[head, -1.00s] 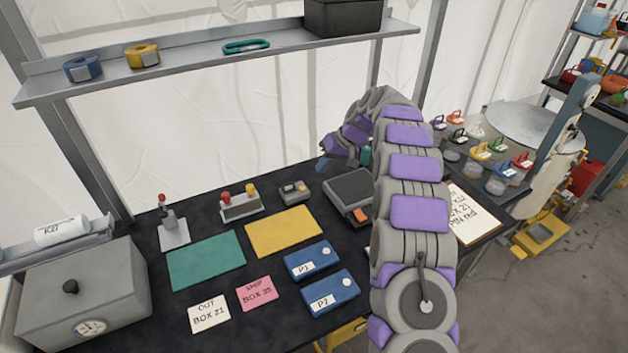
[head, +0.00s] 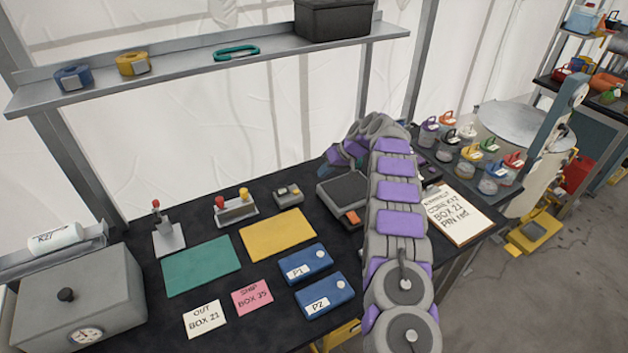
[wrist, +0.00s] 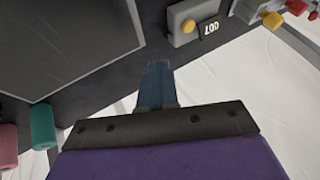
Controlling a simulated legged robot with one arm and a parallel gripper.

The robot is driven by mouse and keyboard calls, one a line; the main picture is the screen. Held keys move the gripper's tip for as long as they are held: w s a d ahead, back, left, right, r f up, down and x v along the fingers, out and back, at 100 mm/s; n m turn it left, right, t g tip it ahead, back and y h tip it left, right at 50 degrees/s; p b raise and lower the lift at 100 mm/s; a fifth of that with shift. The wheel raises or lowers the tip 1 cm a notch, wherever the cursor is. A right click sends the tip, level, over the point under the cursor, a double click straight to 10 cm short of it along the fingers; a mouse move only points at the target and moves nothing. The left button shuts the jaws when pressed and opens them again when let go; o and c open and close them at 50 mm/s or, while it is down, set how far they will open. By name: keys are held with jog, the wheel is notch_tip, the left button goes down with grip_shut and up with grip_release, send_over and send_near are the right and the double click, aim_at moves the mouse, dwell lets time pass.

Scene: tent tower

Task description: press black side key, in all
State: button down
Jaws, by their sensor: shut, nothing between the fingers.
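My gripper (wrist: 157,85) shows in the wrist view with its two blue-grey fingers together and nothing between them. Its tips are near the edge of a dark flat-topped device (wrist: 60,45); I cannot tell whether they touch anything. In the head view a grey device with a dark top (head: 342,188) and an orange key (head: 351,217) lies beside my arm, which covers its right side. I cannot make out a black side key in either view. In the head view the fingertips are hidden or too small to tell.
A small grey box with a yellow button (wrist: 187,26) is right of the fingers in the wrist view. On the black table are a yellow mat (head: 278,233), green mat (head: 202,265), blue boxes (head: 325,295) and a clipboard (head: 458,215). A shelf (head: 200,65) hangs above.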

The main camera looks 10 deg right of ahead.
aim_at(309, 192)
jog(key=b+x, duration=0.1)
jog(key=x, duration=0.8)
jog(key=shift+w+a+f+b, duration=0.1)
jog(key=shift+f+b, duration=0.2)
jog(key=shift+b, duration=0.1)
jog(key=shift+a, duration=0.1)
